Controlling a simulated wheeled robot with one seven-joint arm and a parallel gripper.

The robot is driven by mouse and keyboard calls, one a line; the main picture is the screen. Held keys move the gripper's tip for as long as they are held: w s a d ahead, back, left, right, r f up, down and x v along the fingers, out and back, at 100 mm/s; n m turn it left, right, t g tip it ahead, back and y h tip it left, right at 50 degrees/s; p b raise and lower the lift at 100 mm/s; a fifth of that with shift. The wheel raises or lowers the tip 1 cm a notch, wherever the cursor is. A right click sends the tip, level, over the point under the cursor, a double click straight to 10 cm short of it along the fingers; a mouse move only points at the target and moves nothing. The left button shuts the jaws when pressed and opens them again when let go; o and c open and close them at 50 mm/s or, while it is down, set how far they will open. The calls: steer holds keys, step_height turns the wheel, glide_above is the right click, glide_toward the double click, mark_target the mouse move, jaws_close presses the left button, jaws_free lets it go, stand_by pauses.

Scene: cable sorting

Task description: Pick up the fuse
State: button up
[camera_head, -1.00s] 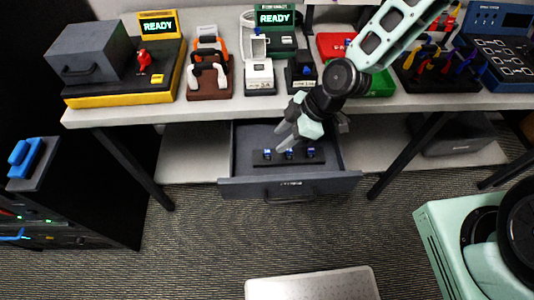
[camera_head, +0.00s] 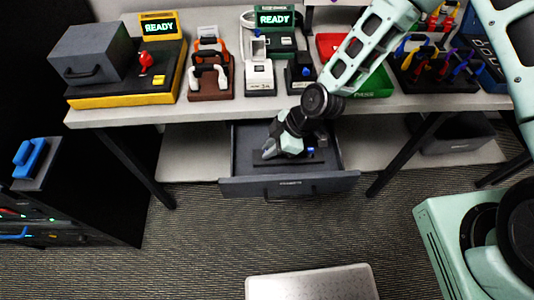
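An open grey drawer (camera_head: 345,172) under the table holds a dark strip that carries small blue fuses. One blue fuse (camera_head: 310,151) shows at the right of the strip, just right of my gripper. The left and middle fuses are hidden behind my gripper. My gripper (camera_head: 268,152) is down inside the drawer, low over the left and middle part of the strip. Its fingers point down and to the left. The view is too small to tell whether they are apart or closed on a fuse.
The drawer's side walls and front (camera_head: 290,187) surround my gripper closely. The table edge (camera_head: 215,108) lies just above the drawer. On the table stand a yellow-based station (camera_head: 120,98), a brown rack (camera_head: 210,88) and a green tray (camera_head: 375,88). The carpet in front is mostly clear.

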jaws_close()
step_height(320, 180, up, 13)
steer(key=p, duration=0.1)
stand_by(0.8)
steer(key=shift+d, duration=0.1)
